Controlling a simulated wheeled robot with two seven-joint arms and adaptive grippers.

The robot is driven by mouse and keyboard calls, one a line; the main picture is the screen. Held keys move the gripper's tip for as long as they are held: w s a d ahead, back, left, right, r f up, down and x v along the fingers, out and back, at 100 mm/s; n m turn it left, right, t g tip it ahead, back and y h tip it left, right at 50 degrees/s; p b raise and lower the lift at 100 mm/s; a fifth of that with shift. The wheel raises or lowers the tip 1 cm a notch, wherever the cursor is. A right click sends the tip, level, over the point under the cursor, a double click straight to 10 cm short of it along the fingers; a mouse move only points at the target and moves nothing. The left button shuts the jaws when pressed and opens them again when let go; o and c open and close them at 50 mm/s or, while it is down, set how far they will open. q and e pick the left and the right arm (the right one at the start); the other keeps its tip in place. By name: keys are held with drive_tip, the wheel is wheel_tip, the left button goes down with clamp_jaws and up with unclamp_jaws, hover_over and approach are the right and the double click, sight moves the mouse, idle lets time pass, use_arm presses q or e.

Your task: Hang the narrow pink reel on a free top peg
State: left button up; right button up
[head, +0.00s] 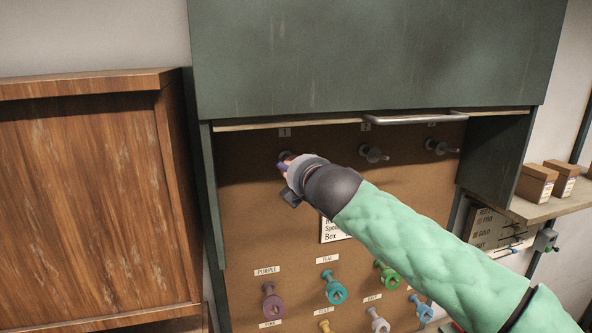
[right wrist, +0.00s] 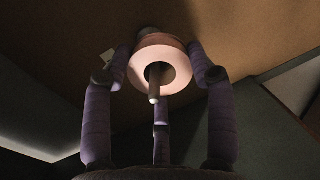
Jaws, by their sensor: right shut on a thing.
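The narrow pink reel (right wrist: 176,72) shows in the right wrist view, its round face towards me. The fingers of my right gripper (head: 289,168) are shut on it from its sides. A thin rod with a pale tip, the top peg under label 1 (right wrist: 154,94), shows through the reel's hole, so the reel is around it. In the head view the gripper mostly hides the reel and this peg. Top pegs 2 (head: 373,153) and 3 (head: 438,147) are bare. My left gripper is not in view.
Lower on the brown board hang a purple reel (head: 272,304), a teal reel (head: 334,290), a green reel (head: 388,275) and other coloured ones. A green hood with a metal handle (head: 415,118) overhangs the top pegs. A wooden cabinet (head: 85,200) stands left.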

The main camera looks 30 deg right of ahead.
drive_tip(key=o, duration=1)
drive_tip(key=shift+o, duration=0.2)
drive_tip(key=shift+s, duration=0.1)
drive_tip(key=v, duration=1.2)
